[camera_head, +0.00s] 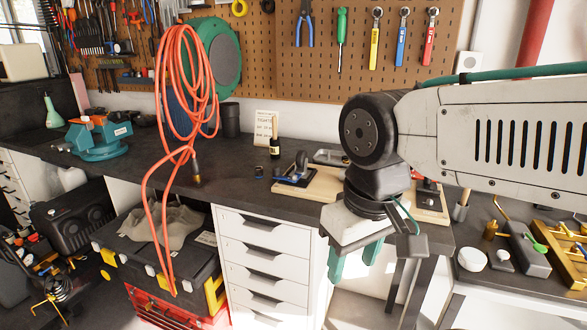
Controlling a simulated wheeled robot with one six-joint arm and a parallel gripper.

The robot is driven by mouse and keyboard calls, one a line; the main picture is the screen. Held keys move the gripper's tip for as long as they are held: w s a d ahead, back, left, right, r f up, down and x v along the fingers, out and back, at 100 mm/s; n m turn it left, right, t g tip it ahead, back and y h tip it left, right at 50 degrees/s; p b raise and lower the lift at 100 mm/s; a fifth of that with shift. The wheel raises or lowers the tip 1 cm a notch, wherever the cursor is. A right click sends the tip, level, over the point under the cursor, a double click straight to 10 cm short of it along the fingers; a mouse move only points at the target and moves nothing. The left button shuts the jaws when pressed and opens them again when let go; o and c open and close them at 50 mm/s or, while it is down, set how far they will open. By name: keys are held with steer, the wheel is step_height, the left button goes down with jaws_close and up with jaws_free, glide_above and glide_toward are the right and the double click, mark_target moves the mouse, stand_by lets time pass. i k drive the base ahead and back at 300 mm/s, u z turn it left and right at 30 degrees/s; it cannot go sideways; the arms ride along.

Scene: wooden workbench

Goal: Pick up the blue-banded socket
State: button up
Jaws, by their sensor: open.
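A small dark cylinder with a blue tint (259,172) stands on the dark bench top, left of a wooden board. It looks like the blue-banded socket, but it is too small here to be sure of the band. My gripper (353,261) hangs in front of the bench edge, to the right of this piece and nearer to the camera. Its two green fingers point down, apart, with nothing seen between them. The gripper is well clear of the socket.
The wooden board (318,186) carries a dark tool with a blue part (297,172). A small dark bottle (275,140) stands behind. An orange hose (168,160) hangs down at the left. A drawer unit (265,262) stands below. Bare bench top lies left of the socket.

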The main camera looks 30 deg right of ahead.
mark_target(258, 170)
steer(key=z, duration=0.25)
steer(key=i, duration=0.95)
steer(key=u, duration=0.05)
steer(key=k, duration=1.3)
steer(key=u, duration=0.6)
steer(key=i, duration=1.15)
steer(key=z, duration=0.8)
steer(key=i, duration=0.5)
steer(key=z, duration=0.6)
